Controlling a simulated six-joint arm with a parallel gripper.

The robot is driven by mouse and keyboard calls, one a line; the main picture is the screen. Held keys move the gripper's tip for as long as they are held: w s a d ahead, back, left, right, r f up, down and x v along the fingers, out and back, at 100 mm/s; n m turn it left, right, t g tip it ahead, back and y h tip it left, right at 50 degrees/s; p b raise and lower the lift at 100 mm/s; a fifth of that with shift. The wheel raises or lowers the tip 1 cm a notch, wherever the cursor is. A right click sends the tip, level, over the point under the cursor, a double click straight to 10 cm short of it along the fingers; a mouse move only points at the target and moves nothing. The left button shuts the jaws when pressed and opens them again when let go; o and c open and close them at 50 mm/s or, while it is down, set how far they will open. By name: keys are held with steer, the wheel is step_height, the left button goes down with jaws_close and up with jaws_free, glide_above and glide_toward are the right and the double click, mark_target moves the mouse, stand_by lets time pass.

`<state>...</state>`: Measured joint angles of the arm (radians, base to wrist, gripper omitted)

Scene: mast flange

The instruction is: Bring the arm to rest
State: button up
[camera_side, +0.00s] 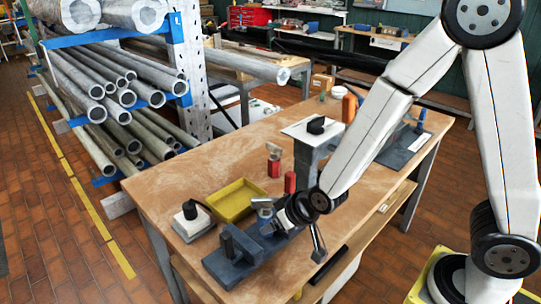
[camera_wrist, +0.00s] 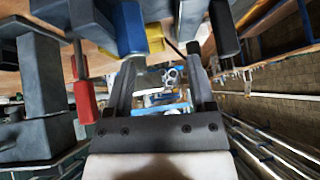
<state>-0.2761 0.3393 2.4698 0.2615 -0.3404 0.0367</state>
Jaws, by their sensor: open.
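My gripper (camera_wrist: 163,62) is open in the wrist view. Its two dark fingers stand apart, and nothing shows held between them. In the side view my arm reaches down to the near part of the wooden workbench (camera_side: 170,172). There the wrist is low, beside the dark grey fixture (camera_side: 228,262); the fingers are small and hard to make out. A red handle (camera_side: 290,182) stands just behind the wrist. In the wrist view a red handle (camera_wrist: 85,101) and a blue part (camera_wrist: 128,28) are close to the left finger. I cannot tell whether anything touches.
A yellow tray (camera_side: 235,186) and a white block with a black top (camera_side: 191,222) lie left of the wrist. A white-topped stand (camera_side: 300,130) rises behind it. A pipe rack (camera_side: 193,80) stands left of the bench. Bare wood lies left of the stand.

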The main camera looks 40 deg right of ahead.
steer(key=s+d+r+g+h, duration=0.1)
steer(key=s+d+r+g, duration=0.2)
steer(key=s+d, duration=0.6)
steer(key=shift+r+g, duration=0.4)
steer(key=shift+g, duration=0.6)
